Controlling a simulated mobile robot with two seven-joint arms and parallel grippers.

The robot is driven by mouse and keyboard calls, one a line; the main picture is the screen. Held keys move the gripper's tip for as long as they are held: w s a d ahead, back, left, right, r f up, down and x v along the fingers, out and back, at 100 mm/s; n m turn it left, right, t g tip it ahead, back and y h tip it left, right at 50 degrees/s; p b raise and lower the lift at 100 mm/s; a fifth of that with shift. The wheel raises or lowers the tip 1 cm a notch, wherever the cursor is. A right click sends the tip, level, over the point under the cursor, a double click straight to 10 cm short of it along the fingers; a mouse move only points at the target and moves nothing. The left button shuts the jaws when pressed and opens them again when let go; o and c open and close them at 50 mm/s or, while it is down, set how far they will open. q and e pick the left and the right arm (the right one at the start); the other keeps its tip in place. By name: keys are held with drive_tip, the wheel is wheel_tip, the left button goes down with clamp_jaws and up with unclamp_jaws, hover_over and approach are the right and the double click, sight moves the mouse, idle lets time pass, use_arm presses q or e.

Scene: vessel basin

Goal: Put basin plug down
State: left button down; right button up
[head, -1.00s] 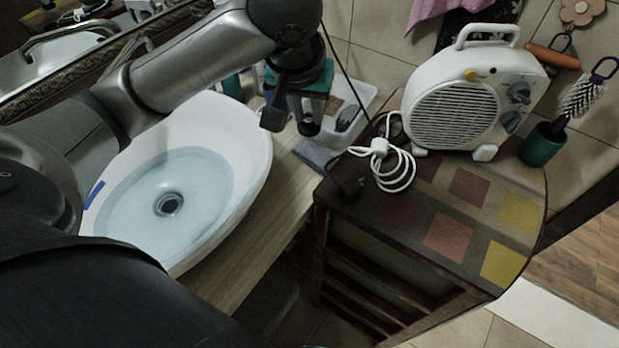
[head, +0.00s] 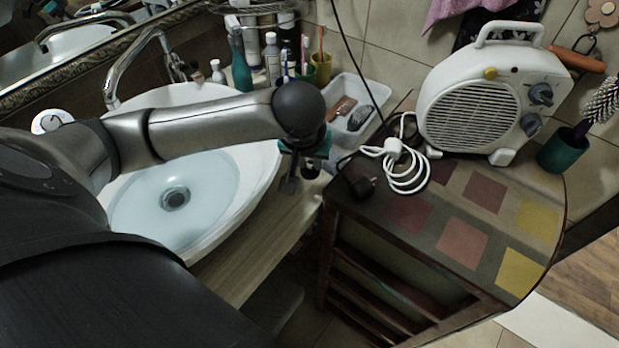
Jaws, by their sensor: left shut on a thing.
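My left gripper (head: 300,177) points down over the strip of wooden counter (head: 262,222) between the basin and the dark cabinet. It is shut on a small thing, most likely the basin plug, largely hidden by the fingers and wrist. I cannot tell whether that thing touches the counter. The white basin (head: 262,172) holds bluish water (head: 150,215), and its drain (head: 175,198) shows at the bottom. My right gripper is not in view.
A white fan heater (head: 480,90) with a coiled white cable (head: 408,170) stands on the cabinet (head: 430,215). A white tray (head: 380,92) with brushes, several bottles and cups stand behind the gripper. The tap (head: 135,62) rises behind the basin. The front counter is clear.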

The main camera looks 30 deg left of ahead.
sight(309, 175)
use_arm(q)
wheel_tip(309, 175, down, 5)
drive_tip(key=shift+f+b, duration=0.2)
drive_tip(key=shift+b, duration=0.5)
drive_tip(key=c, duration=0.7)
unclamp_jaws()
drive_tip(key=shift+f, duration=0.1)
drive_tip(key=shift+r, duration=0.2)
drive_tip(key=p+v, duration=0.3)
drive_tip(key=v, duration=0.9)
drive_tip(key=shift+p, duration=0.4)
